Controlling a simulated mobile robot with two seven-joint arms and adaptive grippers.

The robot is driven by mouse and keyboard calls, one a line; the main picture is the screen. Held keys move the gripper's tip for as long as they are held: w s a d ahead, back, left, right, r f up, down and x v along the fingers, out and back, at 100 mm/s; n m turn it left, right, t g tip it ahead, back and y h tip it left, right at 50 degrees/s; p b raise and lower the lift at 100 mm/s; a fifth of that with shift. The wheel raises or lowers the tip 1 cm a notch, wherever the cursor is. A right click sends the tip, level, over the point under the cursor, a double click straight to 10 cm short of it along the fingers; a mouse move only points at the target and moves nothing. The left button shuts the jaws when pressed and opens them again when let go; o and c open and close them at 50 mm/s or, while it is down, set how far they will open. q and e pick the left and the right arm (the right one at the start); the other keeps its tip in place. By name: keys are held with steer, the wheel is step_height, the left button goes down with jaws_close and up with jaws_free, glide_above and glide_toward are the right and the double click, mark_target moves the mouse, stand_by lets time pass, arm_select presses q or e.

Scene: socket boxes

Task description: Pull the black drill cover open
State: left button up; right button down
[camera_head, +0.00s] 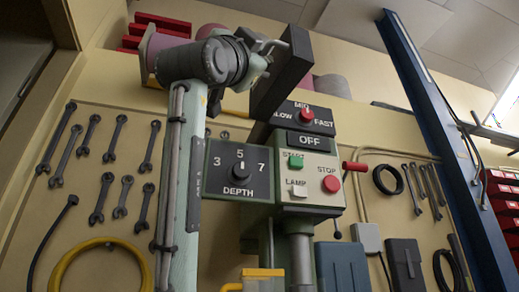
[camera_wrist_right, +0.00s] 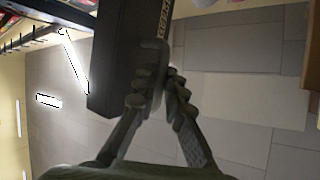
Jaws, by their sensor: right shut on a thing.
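The black drill cover (camera_head: 283,77) is a dark slab that stands out at an angle at the top of the drill press, above the speed dial. My right gripper (camera_head: 266,47) is at its upper left edge in the head view, at the end of my raised pale green arm. In the right wrist view, the cover (camera_wrist_right: 118,60) is a large black block at upper left. The right gripper's fingers (camera_wrist_right: 161,85) are closed on the part of it near its edge; the exact contact is partly hidden by the fingers. My left gripper is out of view.
Below the cover is the drill's control panel (camera_head: 308,170) with green and red buttons, and a depth dial (camera_head: 239,172) to its left. A blue post (camera_head: 440,130) stands at right. Wrenches (camera_head: 122,197) hang on the wall. A red-tipped lever (camera_head: 355,167) sticks out at right.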

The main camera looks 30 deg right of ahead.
steer(key=shift+w+a, duration=0.25)
steer(key=shift+w, duration=0.05)
steer(key=shift+g+h, duration=0.3)
steer(key=c, duration=1.9)
jaws_free()
steer(key=shift+o, duration=0.2)
steer(key=v, duration=1.2)
steer(key=shift+s+r, duration=0.1)
steer(key=shift+r, duration=0.05)
